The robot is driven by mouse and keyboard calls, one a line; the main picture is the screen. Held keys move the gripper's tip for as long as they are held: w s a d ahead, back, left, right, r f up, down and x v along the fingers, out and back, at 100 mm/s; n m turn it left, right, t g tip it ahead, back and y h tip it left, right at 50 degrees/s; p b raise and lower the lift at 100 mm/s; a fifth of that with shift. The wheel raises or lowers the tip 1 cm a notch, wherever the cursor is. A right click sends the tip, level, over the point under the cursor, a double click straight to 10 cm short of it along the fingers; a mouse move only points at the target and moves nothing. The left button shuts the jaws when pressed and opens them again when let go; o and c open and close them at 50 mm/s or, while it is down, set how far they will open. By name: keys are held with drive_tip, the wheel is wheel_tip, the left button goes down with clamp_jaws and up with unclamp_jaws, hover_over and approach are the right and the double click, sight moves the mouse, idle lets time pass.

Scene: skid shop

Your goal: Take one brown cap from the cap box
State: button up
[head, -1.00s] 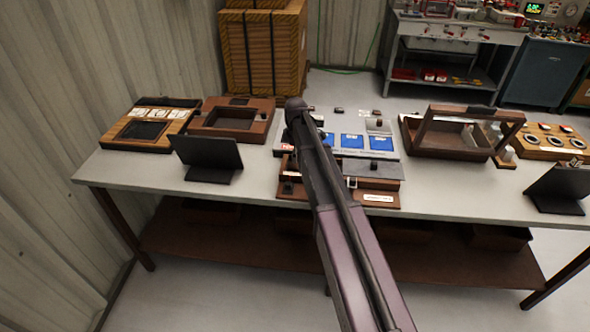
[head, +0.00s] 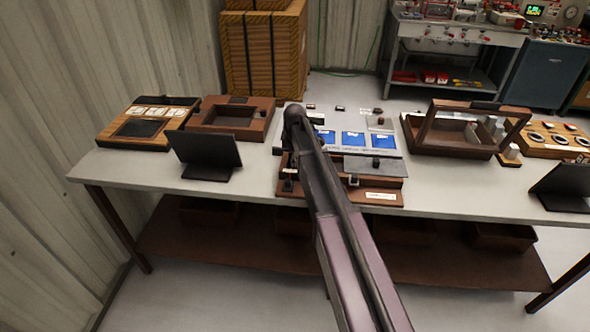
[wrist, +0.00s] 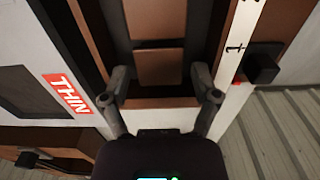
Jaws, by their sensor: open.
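In the wrist view, flat brown rectangular caps (wrist: 158,68) lie in a row in a dark channel of a brown-walled box (wrist: 92,42), which appears to be the cap box. My gripper (wrist: 161,76) is open, with one finger on each side of the nearest cap and a gap on both sides. I cannot tell how far above the cap the fingertips are. In the head view, a brown wooden fixture (head: 385,185) stands at the table's front middle. My arm hides part of it and my gripper, so I cannot match the box there with certainty.
A dark tablet stand (head: 207,157) is left on the table (head: 130,170); another (head: 565,185) is at the right. A panel with blue cards (head: 353,139) lies behind the fixture. A handled wooden tray (head: 455,145) stands right. In the wrist view, a black block (wrist: 263,65) sits right of the box.

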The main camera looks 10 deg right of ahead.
drive_tip(key=shift+f+b, duration=0.3)
drive_tip(key=shift+f, duration=0.2)
drive_tip(key=shift+c, duration=0.2)
drive_tip(key=c, duration=0.5)
